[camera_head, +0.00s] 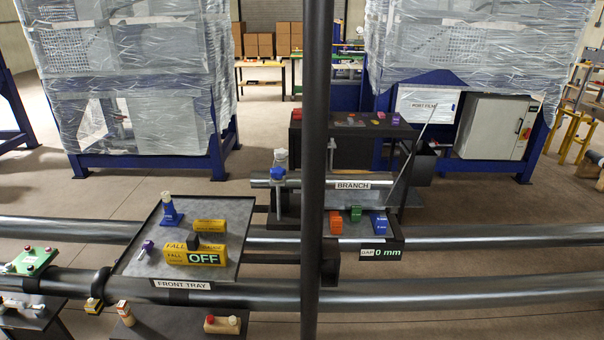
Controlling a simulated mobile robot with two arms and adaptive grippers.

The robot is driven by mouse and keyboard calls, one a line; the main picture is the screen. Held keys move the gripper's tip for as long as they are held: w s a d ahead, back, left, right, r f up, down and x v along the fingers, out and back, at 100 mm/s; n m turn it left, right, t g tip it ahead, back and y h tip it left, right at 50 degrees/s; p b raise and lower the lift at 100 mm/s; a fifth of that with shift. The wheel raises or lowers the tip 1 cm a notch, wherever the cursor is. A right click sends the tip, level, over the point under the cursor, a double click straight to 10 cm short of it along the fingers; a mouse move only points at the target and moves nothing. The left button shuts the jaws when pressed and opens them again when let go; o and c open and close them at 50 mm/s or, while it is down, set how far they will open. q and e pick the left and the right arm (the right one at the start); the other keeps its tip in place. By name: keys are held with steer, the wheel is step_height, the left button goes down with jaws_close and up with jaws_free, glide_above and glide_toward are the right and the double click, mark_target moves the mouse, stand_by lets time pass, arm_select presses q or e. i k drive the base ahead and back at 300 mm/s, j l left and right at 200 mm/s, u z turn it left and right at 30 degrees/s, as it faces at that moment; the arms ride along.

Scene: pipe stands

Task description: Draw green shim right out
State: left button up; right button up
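A small green block (355,213), the only green piece by the branch pipe and so apparently the shim, sits on the dark stand below the BRANCH label (352,185). An orange block (336,223) is to its left and a blue block (379,224) to its right. At this size I cannot tell whether the green piece is wedged against anything. A GAP sign (380,253) on the stand's front reads 0 mm. Neither of my grippers is in view.
A dark vertical post (315,150) crosses the view left of the blocks. Long dark pipes (480,287) run across. Wrapped machines stand behind.

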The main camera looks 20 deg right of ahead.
mark_target(355, 213)
steer(key=l+z, duration=0.1)
steer(key=l, duration=0.8)
steer(key=i+l+z, duration=0.15)
steer(key=l, duration=0.8)
